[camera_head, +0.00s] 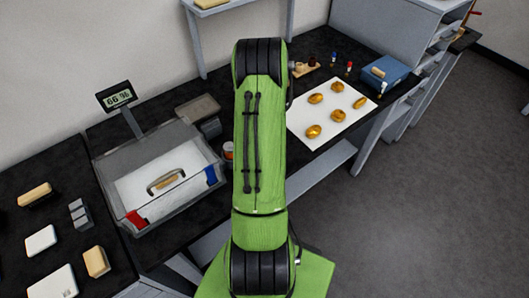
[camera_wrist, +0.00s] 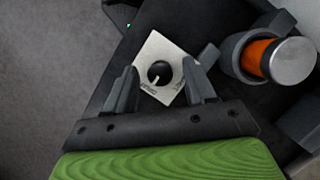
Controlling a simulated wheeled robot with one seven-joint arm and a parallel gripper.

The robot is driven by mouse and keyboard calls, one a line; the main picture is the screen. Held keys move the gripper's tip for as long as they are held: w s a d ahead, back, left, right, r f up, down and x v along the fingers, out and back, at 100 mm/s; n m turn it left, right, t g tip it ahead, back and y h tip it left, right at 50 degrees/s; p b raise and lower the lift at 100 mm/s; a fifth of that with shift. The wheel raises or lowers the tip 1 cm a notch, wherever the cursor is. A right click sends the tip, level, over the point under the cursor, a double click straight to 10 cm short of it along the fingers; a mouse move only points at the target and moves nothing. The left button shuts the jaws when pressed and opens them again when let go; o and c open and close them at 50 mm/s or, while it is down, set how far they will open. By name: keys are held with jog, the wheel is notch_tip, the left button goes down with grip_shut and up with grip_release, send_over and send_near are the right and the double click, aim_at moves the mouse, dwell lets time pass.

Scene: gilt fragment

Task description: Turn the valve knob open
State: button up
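In the wrist view the valve knob (camera_wrist: 160,71) is a round black knob with a white pointer line, set on a pale square plate (camera_wrist: 169,48). The pointer faces toward the lower edge of the plate, near small lettering too blurred to read surely. My gripper (camera_wrist: 159,66) is open, with one dark finger on each side of the knob and plate. Gaps show between the fingers and the knob, and nothing is held. In the head view my green arm hides the gripper, and I cannot see the knob there.
An orange cylinder with a grey cap (camera_wrist: 291,61) stands in a dark ring right of my gripper. A clear-walled box (camera_head: 120,163) with a handled item stands left of my arm. Gold pieces lie on a white sheet (camera_head: 302,128) to the right. Open floor lies beyond the bench.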

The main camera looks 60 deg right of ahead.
jog(key=p+v, duration=0.2)
jog(key=v, duration=1.3)
jog(key=shift+r+p, duration=0.35)
jog(key=shift+r, duration=0.05)
jog(key=w+a+r+n+h, duration=0.1)
jog(key=w+a+r+n, duration=0.1)
jog(key=w+a+r, duration=0.3)
jog(key=w+a+r+n+t+h, duration=0.1)
jog(key=w+a+r+n+h, duration=0.15)
jog(key=a, duration=0.45)
jog(key=w+a+r+n, duration=0.2)
jog(key=w+a+r, duration=0.15)
jog(key=a, duration=0.35)
jog(key=s+a+r+n+t, duration=0.1)
jog(key=s+a+n+t, duration=0.2)
jog(key=a, duration=0.6)
jog(key=s+a+n+t, duration=0.3)
jog(key=s+a+n, duration=0.2)
jog(key=s+a, duration=0.3)
jog(key=shift+a+r+h, duration=0.35)
jog(key=shift+a+h, duration=0.1)
jog(key=shift+a, duration=0.55)
